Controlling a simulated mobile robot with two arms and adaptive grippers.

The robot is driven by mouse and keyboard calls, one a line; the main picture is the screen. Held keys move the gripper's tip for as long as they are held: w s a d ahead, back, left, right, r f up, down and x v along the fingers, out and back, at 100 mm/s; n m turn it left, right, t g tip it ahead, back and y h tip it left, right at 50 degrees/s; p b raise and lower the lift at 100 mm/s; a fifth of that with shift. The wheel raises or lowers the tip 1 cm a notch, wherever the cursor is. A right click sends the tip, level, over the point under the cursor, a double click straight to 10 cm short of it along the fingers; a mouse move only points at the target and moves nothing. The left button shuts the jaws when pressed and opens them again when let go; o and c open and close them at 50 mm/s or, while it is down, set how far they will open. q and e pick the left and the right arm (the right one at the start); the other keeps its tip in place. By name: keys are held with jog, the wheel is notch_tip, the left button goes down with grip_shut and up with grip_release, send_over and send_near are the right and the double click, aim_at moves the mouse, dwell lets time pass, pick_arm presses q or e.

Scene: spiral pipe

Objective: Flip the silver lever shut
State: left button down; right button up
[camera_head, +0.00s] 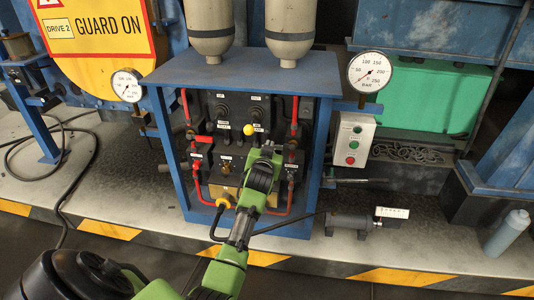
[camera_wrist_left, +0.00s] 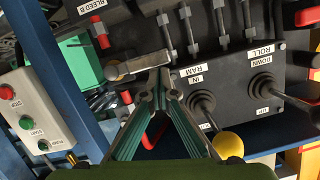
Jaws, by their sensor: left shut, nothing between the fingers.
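My left gripper (camera_head: 268,150) reaches up to the right side of the black valve panel (camera_head: 236,109) in the head view. In the left wrist view its fingers (camera_wrist_left: 160,76) are shut together and empty. The silver lever (camera_wrist_left: 137,65) lies just beyond the fingertips in that view, nearly level with a slight tilt. Its right end is right by the tips; I cannot tell whether they touch. In the head view the gripper seems to hide the lever. My right gripper is not in view.
A yellow-knobbed joystick (camera_wrist_left: 229,145) stands close beside the fingers. A red-handled valve (camera_wrist_left: 100,32) is near the lever. The blue frame (camera_head: 320,140) and a button box (camera_head: 353,140) stand to the right. Red pipes (camera_head: 292,120) run down the panel.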

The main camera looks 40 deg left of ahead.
pick_arm(q)
jog(key=v, duration=1)
jog(key=shift+r, duration=0.25)
jog(key=shift+s+d, duration=0.1)
jog(key=shift+s, duration=0.05)
